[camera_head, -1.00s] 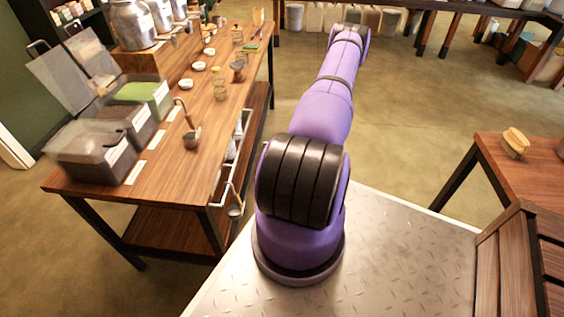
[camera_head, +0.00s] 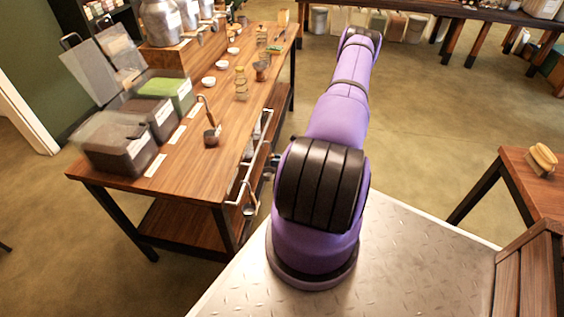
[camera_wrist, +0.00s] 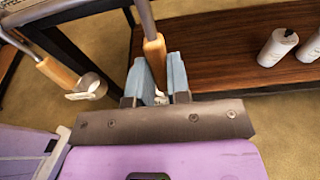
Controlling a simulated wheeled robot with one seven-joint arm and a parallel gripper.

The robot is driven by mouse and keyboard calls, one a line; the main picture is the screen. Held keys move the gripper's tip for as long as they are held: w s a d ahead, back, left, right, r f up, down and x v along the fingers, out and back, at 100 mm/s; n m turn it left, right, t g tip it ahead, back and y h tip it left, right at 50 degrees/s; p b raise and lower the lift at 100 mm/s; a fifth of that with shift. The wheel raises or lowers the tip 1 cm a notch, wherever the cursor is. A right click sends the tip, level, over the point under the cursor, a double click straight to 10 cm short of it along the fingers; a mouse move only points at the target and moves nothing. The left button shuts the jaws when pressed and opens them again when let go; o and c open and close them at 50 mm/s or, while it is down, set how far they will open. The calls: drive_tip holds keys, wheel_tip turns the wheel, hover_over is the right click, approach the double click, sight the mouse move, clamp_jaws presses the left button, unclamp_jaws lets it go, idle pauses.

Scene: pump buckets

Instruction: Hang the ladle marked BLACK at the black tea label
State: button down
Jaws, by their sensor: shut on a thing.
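In the wrist view my gripper (camera_wrist: 158,68) has its two blue fingers around the wooden part of a ladle (camera_wrist: 153,48), whose metal stem runs up out of frame. Its cup is mostly hidden by the fingers, and I cannot read any mark. A second ladle (camera_wrist: 58,72) with a wooden grip and metal cup hangs to the left, apart from my fingers. In the head view a ladle (camera_head: 250,211) hangs low by the table's rail (camera_head: 238,190); another ladle (camera_head: 212,136) is on the tabletop. White labels (camera_head: 155,166) lie before the bins, their text unreadable.
The wooden table (camera_head: 190,180) holds dark-filled and green-filled bins (camera_head: 118,150), large metal canisters (camera_head: 160,22), bowls and jars. White bottles (camera_wrist: 278,46) stand on its lower shelf. A side table with a brush (camera_head: 541,158) is at right. Floor between is clear.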

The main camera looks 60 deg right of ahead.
drive_tip(key=shift+w+a+f, duration=0.35)
drive_tip(key=shift+w+f, duration=0.35)
drive_tip(key=shift+w, duration=0.15)
drive_tip(key=shift+w+a+f, duration=0.35)
drive_tip(key=shift+w+f, duration=0.35)
drive_tip(key=shift+w, duration=0.15)
drive_tip(key=c, duration=1)
unclamp_jaws()
drive_tip(key=v, duration=1)
drive_tip(key=shift+s+d, duration=0.2)
drive_tip(key=shift+s, duration=0.15)
drive_tip(key=shift+r, duration=0.15)
